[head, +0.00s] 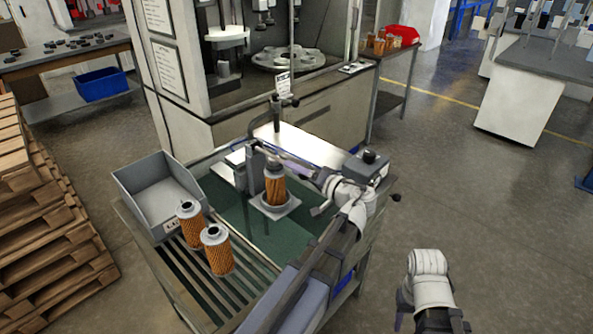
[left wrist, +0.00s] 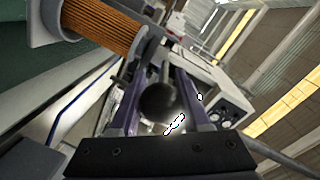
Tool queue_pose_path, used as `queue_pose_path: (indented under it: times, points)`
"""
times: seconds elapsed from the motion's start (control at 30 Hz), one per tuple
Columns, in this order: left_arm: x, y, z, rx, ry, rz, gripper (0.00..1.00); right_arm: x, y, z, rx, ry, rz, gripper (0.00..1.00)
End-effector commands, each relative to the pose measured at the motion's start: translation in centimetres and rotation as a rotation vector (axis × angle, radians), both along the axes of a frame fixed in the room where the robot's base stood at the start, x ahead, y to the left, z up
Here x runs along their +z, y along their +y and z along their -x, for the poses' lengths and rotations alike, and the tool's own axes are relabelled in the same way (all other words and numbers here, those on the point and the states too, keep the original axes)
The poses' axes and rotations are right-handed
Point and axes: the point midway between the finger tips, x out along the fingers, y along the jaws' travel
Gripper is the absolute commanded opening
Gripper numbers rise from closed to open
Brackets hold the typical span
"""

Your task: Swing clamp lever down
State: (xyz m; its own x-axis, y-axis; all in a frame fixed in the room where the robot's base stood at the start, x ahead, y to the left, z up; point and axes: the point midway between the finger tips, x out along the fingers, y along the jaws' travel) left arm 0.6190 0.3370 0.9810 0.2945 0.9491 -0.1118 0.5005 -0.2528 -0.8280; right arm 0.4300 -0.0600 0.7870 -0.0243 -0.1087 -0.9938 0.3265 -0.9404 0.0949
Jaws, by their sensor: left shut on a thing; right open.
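The clamp fixture stands on the cart with an orange pleated filter cartridge (head: 275,188) upright on its pale base (head: 283,209). The cartridge also shows at the upper left of the left wrist view (left wrist: 98,22). My left gripper (head: 268,151) reaches in from the right, beside the top of the cartridge. In the left wrist view its purple fingers are shut on the dark ball knob (left wrist: 160,101) of the clamp lever (left wrist: 166,72). In the head view the gripper hides much of the lever. My right gripper (head: 404,302) is open and empty, away from the cart.
Two more cartridges (head: 191,223) (head: 217,251) stand on the slatted front left of the cart. A grey bin (head: 158,187) sits behind them. A box with a dark button (head: 368,160) stands at the cart's right. A cabinet machine (head: 300,120) is close behind.

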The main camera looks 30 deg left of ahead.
Motion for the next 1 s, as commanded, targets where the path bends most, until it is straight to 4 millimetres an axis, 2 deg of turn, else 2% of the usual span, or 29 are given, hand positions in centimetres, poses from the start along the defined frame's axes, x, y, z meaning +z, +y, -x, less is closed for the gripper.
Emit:
queue_pose_path:
  times: [0.03, 0.3, 0.6, 1.0]
  points:
    - [0.0, 0.0, 0.0, 0.001, 0.000, 0.001, 0.48, 0.0, 0.0, 0.0, 0.000, 0.000, 0.000, 0.50]
    - [0.0, 0.0, 0.0, 0.000, 0.000, 0.000, 0.76, 0.0, 0.0, 0.0, 0.000, 0.000, 0.000, 0.50]
    - [0.1, -0.5, 0.1, -0.002, 0.000, 0.000, 0.76, 0.1, 0.0, 0.0, 0.000, 0.000, 0.000, 0.50]
    - [0.8, -6.1, 1.8, -0.003, -0.001, -0.001, 0.76, 0.8, 0.0, 0.0, 0.000, 0.000, 0.000, 0.50]
